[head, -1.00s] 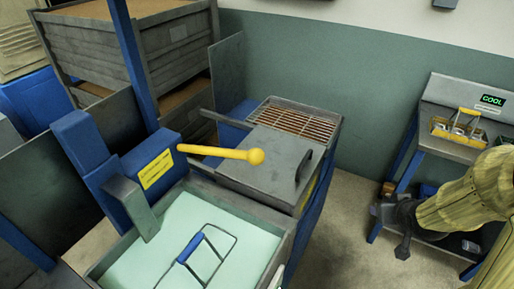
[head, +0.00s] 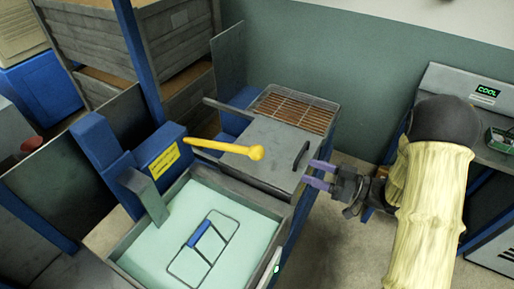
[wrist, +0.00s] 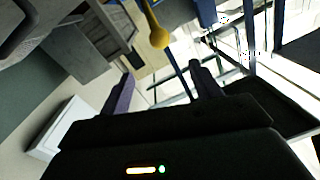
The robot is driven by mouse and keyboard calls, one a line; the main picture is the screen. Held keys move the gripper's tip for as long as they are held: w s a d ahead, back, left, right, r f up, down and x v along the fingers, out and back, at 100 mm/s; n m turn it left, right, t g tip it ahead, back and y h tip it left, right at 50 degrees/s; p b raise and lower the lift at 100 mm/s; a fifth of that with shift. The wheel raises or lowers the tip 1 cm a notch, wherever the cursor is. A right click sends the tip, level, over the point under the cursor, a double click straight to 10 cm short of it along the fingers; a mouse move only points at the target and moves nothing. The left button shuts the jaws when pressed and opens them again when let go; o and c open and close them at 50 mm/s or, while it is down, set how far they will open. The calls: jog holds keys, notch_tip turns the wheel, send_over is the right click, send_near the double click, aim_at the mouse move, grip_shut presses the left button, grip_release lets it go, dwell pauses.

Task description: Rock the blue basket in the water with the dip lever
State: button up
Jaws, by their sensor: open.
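The yellow dip lever (head: 225,148) sticks out to the right from a blue housing with a yellow label, above the tank's back edge. It ends in a round knob, and the lever also shows at the top of the wrist view (wrist: 158,36). The basket (head: 203,248) sits in the pale green water (head: 165,243) of the tank; its thin wire frame and blue handle show, and the rest is hidden. My gripper (head: 308,174) is open and empty, right of the lever knob and apart from it, near the grey lid's handle.
A grey lid (head: 257,143) with an upright handle and a rusty grate (head: 297,110) lie behind the tank. A bench with a green "COOL" display (head: 487,91) stands at the right. Stacked grey crates (head: 140,50) fill the back left.

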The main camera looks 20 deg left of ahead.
aim_at(257, 152)
jog(key=a+p, duration=0.5)
jog(key=a, duration=1.2)
jog(key=shift+w+a, duration=0.15)
jog(key=shift+a, duration=0.1)
